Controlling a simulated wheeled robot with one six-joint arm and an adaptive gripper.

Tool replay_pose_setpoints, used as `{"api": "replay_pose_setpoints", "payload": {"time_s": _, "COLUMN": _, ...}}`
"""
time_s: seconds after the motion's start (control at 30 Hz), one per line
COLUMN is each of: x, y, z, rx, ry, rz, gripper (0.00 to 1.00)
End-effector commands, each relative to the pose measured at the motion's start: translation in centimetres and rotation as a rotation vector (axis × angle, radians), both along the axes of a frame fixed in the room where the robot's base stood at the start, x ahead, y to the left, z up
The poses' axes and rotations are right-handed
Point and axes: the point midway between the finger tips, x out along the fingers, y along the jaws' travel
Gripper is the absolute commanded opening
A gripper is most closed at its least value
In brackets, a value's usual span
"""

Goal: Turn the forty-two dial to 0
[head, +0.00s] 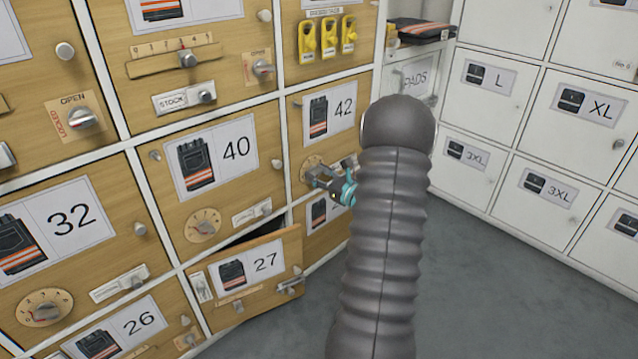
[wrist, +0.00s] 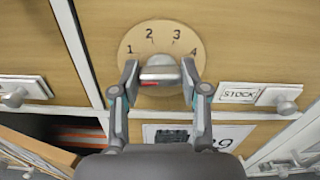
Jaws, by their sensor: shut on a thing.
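The 42 door (head: 330,115) is a wooden locker front with a garment picture and the number 42. Its round wooden dial (wrist: 160,38) shows 1, 2, 3 and 4 in the wrist view; no 0 is visible there. The dial's grey metal knob (wrist: 160,71) has a red mark on its lower face; which number it points to is hard to tell. My gripper (wrist: 160,77) is shut on the knob, one finger on each side. In the head view, my gripper (head: 322,175) partly covers the dial, and my arm hides the area to its right.
The 27 door (head: 262,268) stands ajar below left, jutting out. The 40 door (head: 215,165) is left of 42. A STOCK slider (wrist: 250,94) is right of the dial in the wrist view. White lockers (head: 500,85) line the right wall. Grey floor is clear.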

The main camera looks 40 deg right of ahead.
Motion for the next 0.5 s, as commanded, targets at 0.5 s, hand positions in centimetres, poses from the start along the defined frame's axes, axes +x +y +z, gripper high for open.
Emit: {"api": "replay_pose_setpoints", "payload": {"time_s": 0.5, "x": -0.01, "y": -0.02, "z": -0.02, "rx": -0.108, "ry": -0.008, "rz": -0.001, "gripper": 0.10}}
